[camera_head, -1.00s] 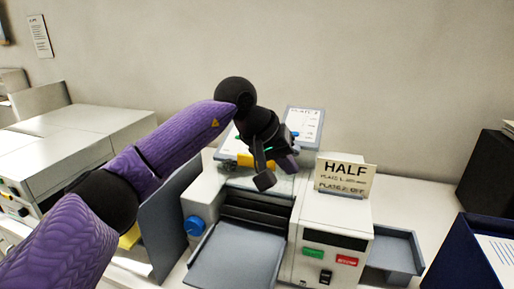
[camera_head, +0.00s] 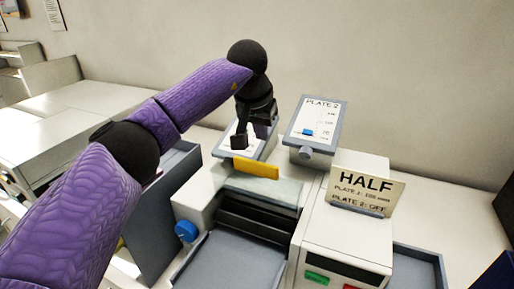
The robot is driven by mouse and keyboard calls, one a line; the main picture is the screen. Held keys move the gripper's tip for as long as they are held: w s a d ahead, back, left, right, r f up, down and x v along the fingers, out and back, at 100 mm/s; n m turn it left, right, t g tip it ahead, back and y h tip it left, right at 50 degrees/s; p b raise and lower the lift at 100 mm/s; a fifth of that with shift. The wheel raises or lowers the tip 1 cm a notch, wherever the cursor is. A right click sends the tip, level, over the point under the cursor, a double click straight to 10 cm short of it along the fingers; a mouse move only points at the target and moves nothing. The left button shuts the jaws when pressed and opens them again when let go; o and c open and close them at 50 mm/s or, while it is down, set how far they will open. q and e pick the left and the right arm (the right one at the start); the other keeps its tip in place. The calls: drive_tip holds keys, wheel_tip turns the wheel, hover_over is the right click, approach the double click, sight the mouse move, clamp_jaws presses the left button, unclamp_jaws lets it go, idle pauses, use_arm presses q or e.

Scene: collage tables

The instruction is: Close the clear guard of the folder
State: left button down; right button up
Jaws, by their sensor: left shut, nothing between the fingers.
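The folder (camera_head: 345,228) is a pale machine with a grey tray (camera_head: 230,262) at its front and dark rollers (camera_head: 255,215) behind the tray. A pale see-through strip, which looks like the clear guard (camera_head: 265,187), lies behind the rollers; its exact tilt is hard to tell. My left gripper (camera_head: 240,143) is shut and empty, pointing down in front of the left rear plate (camera_head: 262,147), which it partly covers. It is above and behind the guard, apart from it. My right gripper is not in view.
The plate 2 panel (camera_head: 315,125) with a blue slider (camera_head: 307,132) stands at the rear right. A yellow bar (camera_head: 257,170) lies below the left plate. A HALF sign (camera_head: 365,190) stands on the folder. A blue knob (camera_head: 186,231) is on its left side.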

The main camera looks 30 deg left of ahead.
use_arm(q)
drive_tip(key=s+f+p, duration=0.2)
drive_tip(key=f, duration=0.1)
drive_tip(key=shift+s+f, duration=0.25)
drive_tip(key=shift+f, duration=0.05)
drive_tip(key=shift+d, duration=0.15)
drive_tip(key=shift+s+f, duration=0.1)
